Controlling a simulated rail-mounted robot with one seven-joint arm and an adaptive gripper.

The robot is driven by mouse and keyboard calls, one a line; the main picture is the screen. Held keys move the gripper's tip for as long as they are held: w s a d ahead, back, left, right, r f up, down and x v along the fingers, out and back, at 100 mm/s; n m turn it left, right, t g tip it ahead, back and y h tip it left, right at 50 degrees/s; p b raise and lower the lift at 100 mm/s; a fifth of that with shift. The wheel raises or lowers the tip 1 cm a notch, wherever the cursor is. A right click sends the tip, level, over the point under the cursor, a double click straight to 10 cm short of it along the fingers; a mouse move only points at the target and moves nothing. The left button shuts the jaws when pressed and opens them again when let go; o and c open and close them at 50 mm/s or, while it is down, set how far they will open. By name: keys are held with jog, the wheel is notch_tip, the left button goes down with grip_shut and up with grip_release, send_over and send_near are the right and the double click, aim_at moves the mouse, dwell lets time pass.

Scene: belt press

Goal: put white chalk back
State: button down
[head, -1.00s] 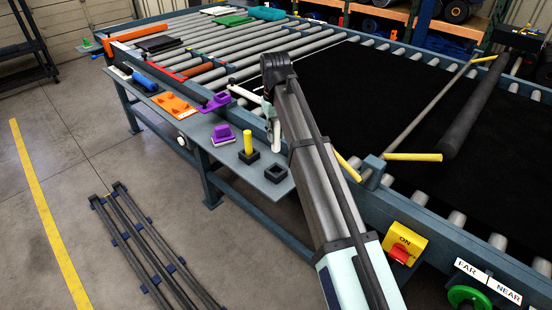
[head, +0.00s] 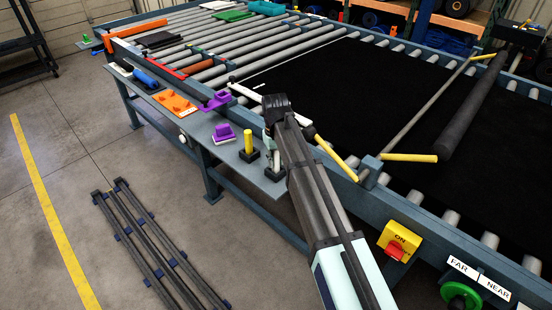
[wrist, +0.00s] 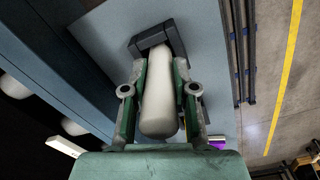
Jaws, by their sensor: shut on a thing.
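The white chalk (wrist: 158,105) is a thick, round-ended stick between the fingers of my gripper (wrist: 160,70), which is shut on it. In the wrist view its far end meets a dark square holder (wrist: 146,40) on the shelf; I cannot tell how deep it sits in it. In the head view my gripper (head: 269,140) is low over the shelf, and the holder (head: 279,174) is mostly hidden behind it and my arm. A yellow chalk (head: 248,141) stands upright in a similar dark holder (head: 248,156) just to the left.
The blue-grey shelf (head: 203,128) runs along the press frame. It carries a purple piece (head: 224,134) and an orange plate (head: 175,102). The frame rail and yellow-handled bar (head: 337,159) are close to my arm. The black belt (head: 340,90) lies behind.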

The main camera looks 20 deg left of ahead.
jog(key=shift+f, duration=0.15)
jog(key=c, duration=0.9)
grip_release()
notch_tip(320, 180, up, 12)
jog(key=b, duration=0.3)
jog(key=shift+s+a+r+b, duration=0.1)
jog(key=shift+r+b, duration=0.1)
jog(key=shift+b, duration=0.1)
jog(key=shift+s, duration=0.1)
